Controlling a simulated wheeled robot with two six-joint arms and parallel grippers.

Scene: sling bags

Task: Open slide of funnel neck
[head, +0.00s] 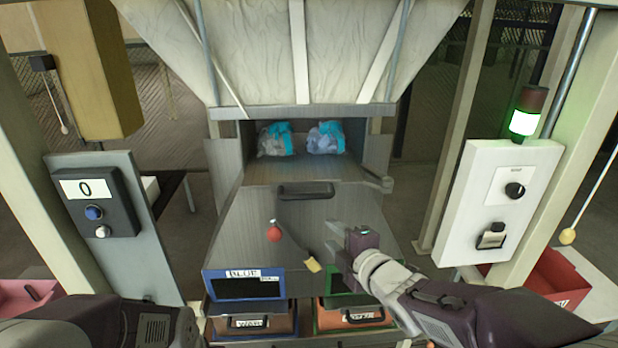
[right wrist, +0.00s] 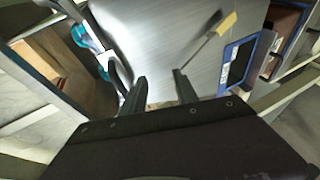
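The funnel neck (head: 228,160) is a grey metal box under the pale funnel (head: 270,50). Two clear bags with blue tops, a left bag (head: 275,140) and a right bag (head: 326,138), sit inside its opening. A grey metal slide plate (head: 240,215) with a dark handle (head: 305,190) slopes down in front; the plate also fills the middle of the right wrist view (right wrist: 165,40). My right gripper (head: 335,238) is open and empty, below and right of the handle, apart from it. My left arm shows at bottom left, but its gripper is out of view.
A red ball knob (head: 274,233) and a yellow tag (head: 314,264) are in front of the plate. Blue-framed (head: 210,288) and green-framed (head: 318,318) bins stand below. A counter panel (head: 95,205) reading 0 is at left; a white switch panel (head: 480,190) with a lit green lamp (head: 524,123) is at right.

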